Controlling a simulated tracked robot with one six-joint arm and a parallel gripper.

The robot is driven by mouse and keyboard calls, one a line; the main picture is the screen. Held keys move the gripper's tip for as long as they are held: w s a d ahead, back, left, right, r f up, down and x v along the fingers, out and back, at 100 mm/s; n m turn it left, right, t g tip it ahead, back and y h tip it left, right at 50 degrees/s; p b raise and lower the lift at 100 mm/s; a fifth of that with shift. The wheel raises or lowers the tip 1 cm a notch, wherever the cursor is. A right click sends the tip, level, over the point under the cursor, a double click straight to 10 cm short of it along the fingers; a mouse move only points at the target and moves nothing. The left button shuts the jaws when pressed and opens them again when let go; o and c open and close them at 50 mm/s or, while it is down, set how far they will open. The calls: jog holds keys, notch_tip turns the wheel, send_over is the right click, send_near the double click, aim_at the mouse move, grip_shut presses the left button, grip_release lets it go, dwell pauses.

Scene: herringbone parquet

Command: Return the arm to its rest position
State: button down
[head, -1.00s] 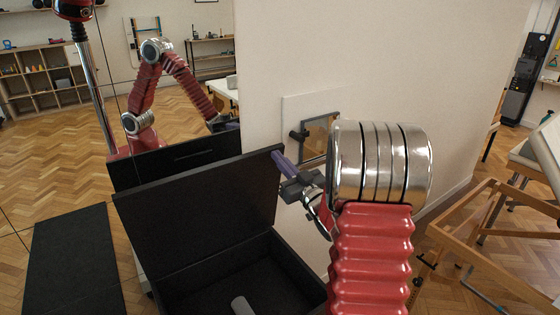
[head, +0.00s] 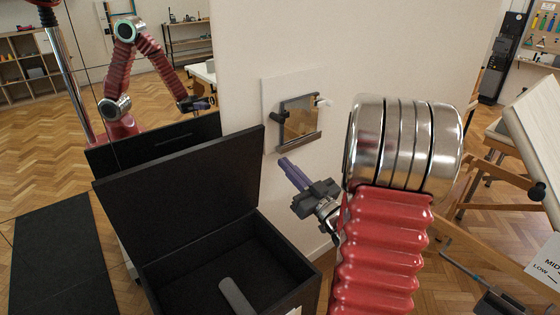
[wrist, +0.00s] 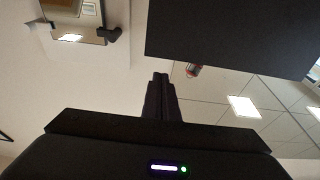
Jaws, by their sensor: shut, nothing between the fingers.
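My gripper (head: 294,172) is shut and empty, its purple-grey fingers together and pointing up and left in the head view. It is in the air in front of the pale wall, to the right of the raised lid of a black box, apart from both. In the wrist view my gripper (wrist: 160,85) shows as dark closed fingers pointing away from the camera. My red ribbed arm with its silver joint fills the right middle of the head view.
The black box (head: 150,268) stands open with its lid (head: 185,185) raised; a grey cylinder (head: 236,296) lies inside. A small framed panel (head: 299,119) is on the wall. A mirror on the left reflects my arm. A wooden frame (head: 478,190) stands at right.

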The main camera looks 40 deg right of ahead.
jog(key=shift+s, duration=0.2)
dwell(0.5)
jog(key=s+d+f+m+g+h, duration=0.25)
jog(key=d+f+g, duration=0.2)
jog(key=f, duration=0.35)
jog(key=s+d+f+m+g+h, duration=0.1)
jog(key=s+d+f+g+h, duration=0.2)
jog(key=f+g, duration=0.4)
jog(key=s+a+f+g, duration=0.1)
jog(key=s+a+g, duration=0.1)
jog(key=s+a+r+n+y, duration=0.1)
jog(key=a+r, duration=0.4)
jog(key=a, duration=0.6)
jog(key=s+a+r+n+g+y, duration=0.1)
jog(key=s+a+r+y, duration=0.2)
jog(key=a, duration=0.9)
jog(key=s+a+r+n+g+y, duration=0.1)
jog(key=s+a+r, duration=0.5)
jog(key=a, duration=0.6)
jog(key=shift+s+r+n+y, duration=0.35)
jog(key=shift+s+r+y, duration=0.1)
jog(key=shift+r, duration=0.35)
